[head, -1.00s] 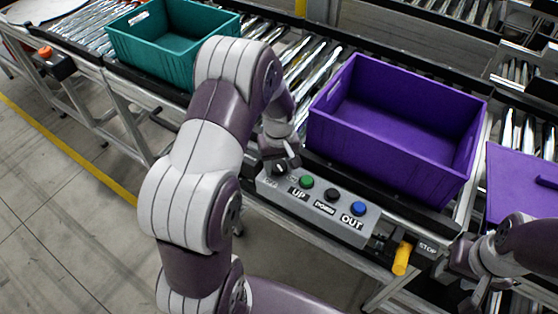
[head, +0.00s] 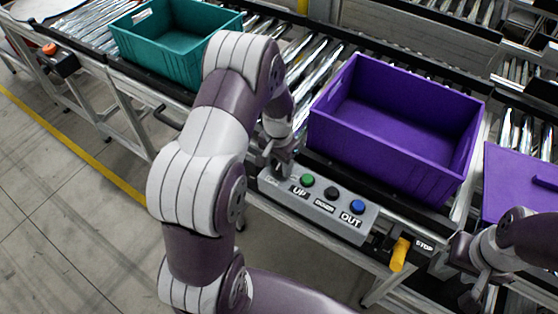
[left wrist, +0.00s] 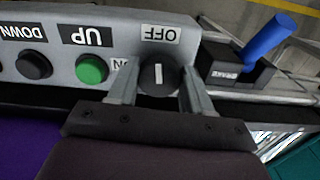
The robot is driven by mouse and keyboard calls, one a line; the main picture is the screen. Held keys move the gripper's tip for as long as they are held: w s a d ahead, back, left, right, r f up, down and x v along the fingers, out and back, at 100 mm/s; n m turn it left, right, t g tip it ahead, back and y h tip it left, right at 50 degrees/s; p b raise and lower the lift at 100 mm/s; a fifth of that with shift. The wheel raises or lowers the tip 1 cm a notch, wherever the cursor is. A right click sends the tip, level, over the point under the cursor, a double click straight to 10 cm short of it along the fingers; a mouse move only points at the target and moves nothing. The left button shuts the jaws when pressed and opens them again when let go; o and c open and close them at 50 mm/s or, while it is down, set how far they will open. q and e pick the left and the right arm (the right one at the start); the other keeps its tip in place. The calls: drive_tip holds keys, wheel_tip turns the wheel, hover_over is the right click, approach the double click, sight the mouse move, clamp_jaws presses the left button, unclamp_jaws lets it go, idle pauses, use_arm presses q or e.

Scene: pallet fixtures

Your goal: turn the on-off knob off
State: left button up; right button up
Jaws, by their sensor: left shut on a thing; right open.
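The on-off knob (left wrist: 158,75) is a dark round dial with a white line, at the end of the grey control box (head: 367,226). In the left wrist view its line runs straight up and down in the picture, in line with the OFF label (left wrist: 161,34). The ON label (left wrist: 121,65) is partly covered by a finger. My left gripper (left wrist: 158,88) is shut on the knob, one finger on each side. In the head view the left gripper (head: 280,168) hides the knob. My right gripper (head: 479,292) is open and empty at the lower right.
Green UP (head: 307,181), black DOWN (head: 331,193) and blue OUT (head: 357,207) buttons sit beside the knob. A purple crate (head: 385,140) and a teal crate (head: 172,62) stand on the rollers. A yellow handle (head: 400,254) is by the STOP label. A blue handle (left wrist: 268,38) shows in the wrist view.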

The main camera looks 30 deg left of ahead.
sight(278, 164)
use_arm(q)
drive_tip(key=shift+w+m, duration=0.1)
drive_tip(key=shift+m, duration=0.7)
drive_tip(key=o, duration=1)
drive_tip(key=shift+o, duration=0.2)
wheel_tip(278, 164, up, 13)
drive_tip(key=b, duration=0.1)
drive_tip(key=shift+f, duration=0.1)
